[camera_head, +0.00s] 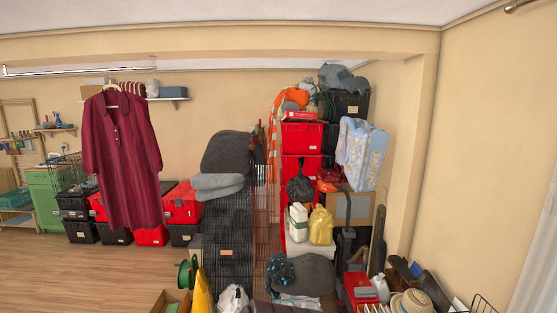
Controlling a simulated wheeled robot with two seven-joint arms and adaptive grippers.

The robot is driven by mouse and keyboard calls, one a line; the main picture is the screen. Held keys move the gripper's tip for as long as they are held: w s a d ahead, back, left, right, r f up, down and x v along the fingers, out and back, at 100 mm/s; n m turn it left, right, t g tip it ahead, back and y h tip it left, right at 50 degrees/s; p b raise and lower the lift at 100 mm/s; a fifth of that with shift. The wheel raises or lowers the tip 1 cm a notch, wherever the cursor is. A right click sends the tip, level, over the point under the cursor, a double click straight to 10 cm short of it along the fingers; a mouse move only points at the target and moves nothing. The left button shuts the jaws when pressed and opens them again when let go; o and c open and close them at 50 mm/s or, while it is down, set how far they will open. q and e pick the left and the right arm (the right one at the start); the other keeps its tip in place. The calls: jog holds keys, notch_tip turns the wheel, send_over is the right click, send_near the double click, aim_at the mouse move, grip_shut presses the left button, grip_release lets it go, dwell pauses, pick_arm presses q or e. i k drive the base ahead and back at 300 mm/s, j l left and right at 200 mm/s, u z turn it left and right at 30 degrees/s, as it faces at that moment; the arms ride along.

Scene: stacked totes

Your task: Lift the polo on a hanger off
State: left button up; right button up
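A long dark red striped garment (122,160) with a collar and a buttoned front hangs on a pale hanger (111,87) at the left. This looks like the polo. It hangs upright, high in front of the back wall and the stacked totes. The hanger's hook is small, and I cannot tell what it hangs from. Neither of my grippers is in view.
Red and black totes (183,204) stand behind the garment. A tall black wire crate (228,235) with grey cushions on top is in the middle. Stacked red totes (301,137) rise at the right. Wooden floor (80,275) below the garment is clear.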

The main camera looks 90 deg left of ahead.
aim_at(120, 145)
jog(key=u, duration=4)
jog(key=i+j+z, duration=0.15)
jog(key=i, duration=0.3)
jog(key=i+j+z, duration=0.15)
jog(key=i+j, duration=0.2)
jog(key=i, duration=0.15)
jog(key=i+j+z, duration=0.15)
jog(key=i+j, duration=0.15)
jog(key=i, duration=0.15)
